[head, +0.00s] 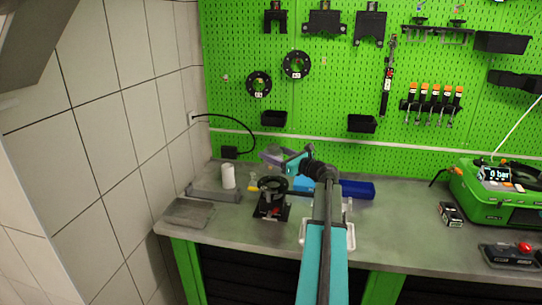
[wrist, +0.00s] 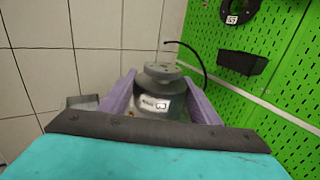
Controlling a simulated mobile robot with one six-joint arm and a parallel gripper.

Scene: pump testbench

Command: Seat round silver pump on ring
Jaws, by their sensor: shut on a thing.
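In the wrist view my gripper (wrist: 159,78) has its two purple fingers shut on the round silver pump (wrist: 155,103). The pump has a label on its side and a narrower round top. In the head view my gripper (head: 274,155) is small, behind and above a black ring on a stand (head: 272,186). My arm crosses the bench from the front. The pump is hard to make out in the head view, and I cannot tell its height above the bench. The ring stand does not show in the wrist view.
A white cylinder (head: 228,177) stands left of the ring stand. A grey flat plate (head: 187,213) lies at the bench's left end. A blue object (head: 357,190) lies right of my arm. A green pressure unit (head: 490,190) stands at the right. The green pegboard (head: 330,95) is behind.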

